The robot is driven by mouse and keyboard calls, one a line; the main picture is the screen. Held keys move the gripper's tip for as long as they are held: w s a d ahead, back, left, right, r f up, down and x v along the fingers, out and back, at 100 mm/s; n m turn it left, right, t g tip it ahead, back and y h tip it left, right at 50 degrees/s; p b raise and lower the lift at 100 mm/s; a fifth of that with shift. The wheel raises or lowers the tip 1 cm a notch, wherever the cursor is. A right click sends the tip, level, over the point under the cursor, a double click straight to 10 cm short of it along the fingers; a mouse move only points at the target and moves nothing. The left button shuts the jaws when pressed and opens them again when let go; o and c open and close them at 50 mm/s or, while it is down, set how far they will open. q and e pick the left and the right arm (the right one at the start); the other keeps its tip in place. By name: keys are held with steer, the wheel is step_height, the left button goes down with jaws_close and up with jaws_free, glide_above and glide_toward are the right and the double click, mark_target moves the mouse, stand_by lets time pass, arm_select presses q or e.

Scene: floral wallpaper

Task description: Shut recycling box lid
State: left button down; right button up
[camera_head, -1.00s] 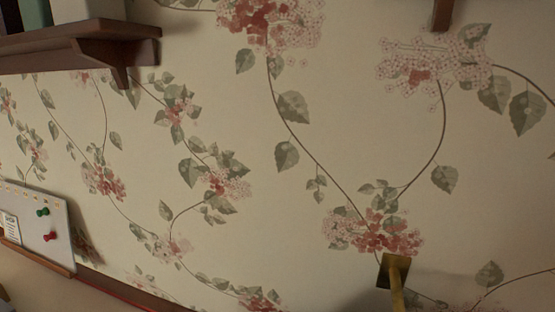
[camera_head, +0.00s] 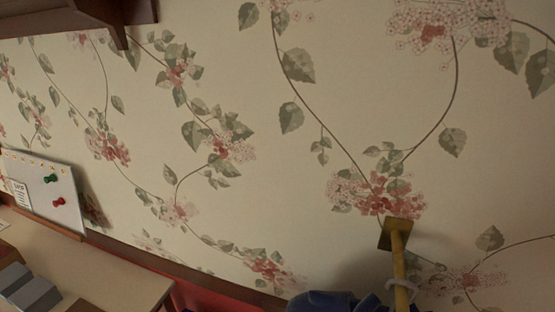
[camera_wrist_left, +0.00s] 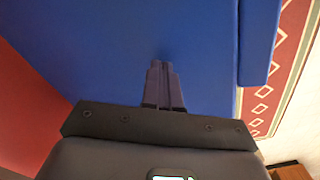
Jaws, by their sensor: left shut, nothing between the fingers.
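In the left wrist view a large flat blue surface (camera_wrist_left: 110,45), probably part of the recycling box, fills the middle. A narrower blue panel (camera_wrist_left: 258,40) stands along its right side, and I cannot tell which part is the lid. My left gripper (camera_wrist_left: 163,65) is shut and empty, its fingertips in front of the blue surface. I cannot tell whether they touch it. In the head view only a dark blue shape (camera_head: 325,302) shows at the bottom edge; what it belongs to is unclear. My right gripper is not in view.
A yellow-brass rod with a square plate (camera_head: 398,235) stands near the floral wall (camera_head: 330,100). A table (camera_head: 100,262) and a pin board (camera_head: 50,188) are at left, under a dark shelf (camera_head: 110,15). A patterned rug (camera_wrist_left: 265,100) lies right in the wrist view.

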arm_select(q)
steer(key=shift+f+b, duration=0.85)
steer(key=shift+f, duration=0.5)
step_height(320, 180, down, 6)
steer(key=b, duration=0.4)
steer(key=shift+r, duration=0.15)
steer(key=shift+r, duration=0.1)
step_height(320, 180, up, 4)
steer(key=p, duration=0.4)
step_height(320, 180, up, 5)
steer(key=p, duration=0.6)
steer(key=shift+r, duration=0.2)
step_height(320, 180, up, 4)
steer(key=p, duration=0.4)
steer(key=shift+f, duration=0.25)
